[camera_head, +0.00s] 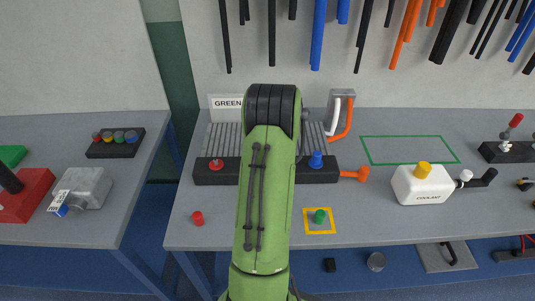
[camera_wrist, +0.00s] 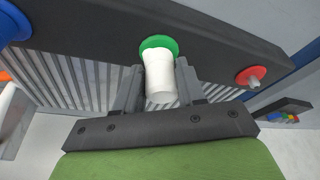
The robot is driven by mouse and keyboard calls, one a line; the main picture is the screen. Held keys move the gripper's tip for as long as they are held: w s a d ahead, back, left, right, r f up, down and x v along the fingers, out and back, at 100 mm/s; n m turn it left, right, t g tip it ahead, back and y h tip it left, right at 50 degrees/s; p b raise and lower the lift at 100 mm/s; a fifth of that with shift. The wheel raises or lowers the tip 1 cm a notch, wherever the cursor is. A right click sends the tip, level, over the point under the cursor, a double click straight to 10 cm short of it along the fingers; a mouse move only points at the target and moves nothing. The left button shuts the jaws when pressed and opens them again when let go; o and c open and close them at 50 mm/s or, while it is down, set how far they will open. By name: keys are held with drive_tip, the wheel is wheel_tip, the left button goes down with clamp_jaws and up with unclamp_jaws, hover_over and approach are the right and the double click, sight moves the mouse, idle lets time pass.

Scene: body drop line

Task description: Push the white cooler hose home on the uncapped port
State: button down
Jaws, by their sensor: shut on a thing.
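In the wrist view my gripper (camera_wrist: 158,78) is shut on a short white hose end (camera_wrist: 159,80). Its far end meets the green collar (camera_wrist: 158,43) of a port on the dark header bar (camera_wrist: 215,38). No gap shows there, but I cannot tell how deep the hose sits. In the head view my arm hides the gripper, the held hose end and this port. The cooler (camera_head: 222,137) stands at the back of the bench behind the bar. A green cap (camera_head: 320,216) sits inside a yellow-framed square.
A red-collared port (camera_wrist: 250,76) with a stub and a blue port (camera_head: 316,160) flank the green one. A red cap (camera_head: 197,218), an orange fitting (camera_head: 362,174) and a coolant bottle (camera_head: 423,186) are on the bench. The green-outlined area (camera_head: 410,150) is empty.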

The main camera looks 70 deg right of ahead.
drive_tip(key=shift+f, duration=0.2)
drive_tip(key=c, duration=0.6)
unclamp_jaws()
drive_tip(key=p+v, duration=0.1)
drive_tip(key=v, duration=1.4)
drive_tip(key=shift+s+a+r, duration=0.1)
drive_tip(key=shift+s+r, duration=0.05)
drive_tip(key=shift+r, duration=0.15)
